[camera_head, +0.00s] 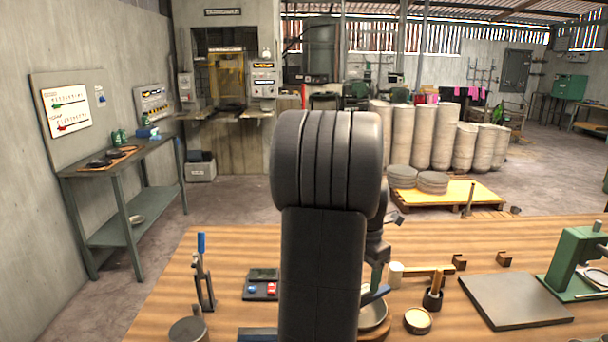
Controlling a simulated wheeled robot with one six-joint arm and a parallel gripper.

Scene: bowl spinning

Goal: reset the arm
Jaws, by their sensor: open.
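My own arm (324,250) rises through the middle of the view, dark and thick, and blocks much of the workbench behind it. A smaller dark part of my arm (378,245) shows just right of it, above the bench. My gripper's fingers cannot be made out; the arm hides that area. A metal bowl (374,316) sits on the wooden workbench (235,245), partly hidden by the arm.
A blue-handled clamp (204,275) and a small tray (261,290) stand left of my arm.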

